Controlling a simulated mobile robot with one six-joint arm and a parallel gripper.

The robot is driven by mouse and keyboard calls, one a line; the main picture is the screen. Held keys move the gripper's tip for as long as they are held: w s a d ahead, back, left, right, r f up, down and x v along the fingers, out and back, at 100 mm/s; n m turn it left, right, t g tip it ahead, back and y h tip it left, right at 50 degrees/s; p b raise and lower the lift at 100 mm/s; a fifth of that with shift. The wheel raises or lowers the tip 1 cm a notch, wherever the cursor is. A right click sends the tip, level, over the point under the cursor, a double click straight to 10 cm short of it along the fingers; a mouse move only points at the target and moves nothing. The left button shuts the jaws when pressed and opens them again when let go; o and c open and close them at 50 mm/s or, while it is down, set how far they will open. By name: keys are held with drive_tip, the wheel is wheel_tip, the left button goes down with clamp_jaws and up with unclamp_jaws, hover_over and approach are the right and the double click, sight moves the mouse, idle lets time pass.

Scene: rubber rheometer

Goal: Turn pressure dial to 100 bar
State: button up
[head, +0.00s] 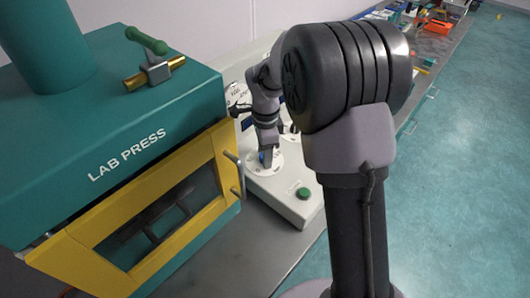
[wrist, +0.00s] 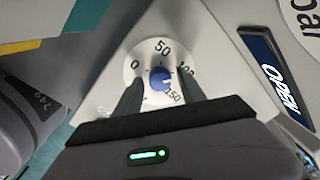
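The pressure dial is a round white scale plate (wrist: 135,68) with a small blue knob (wrist: 160,78) at its centre. The marks 0, 50, 100 and 150 show around it in the wrist view. A small pale mark shows on the knob's lower right side, but I cannot read its setting surely. My gripper (wrist: 160,82) is open, with one dark finger on each side of the knob and gaps between. In the head view my gripper (head: 266,152) points down at the dial plate (head: 256,170), partly hiding the knob.
The dial sits on a light grey console (head: 286,190) with a green button (head: 303,193) near its front. A blue OPEN label (wrist: 272,75) is right of the dial in the wrist view. The teal and yellow lab press (head: 120,150) stands close on the left.

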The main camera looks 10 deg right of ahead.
wheel_tip(320, 180, up, 17)
drive_tip(key=p, duration=0.6)
drive_tip(key=shift+s+r, duration=0.2)
drive_tip(key=shift+s, duration=0.15)
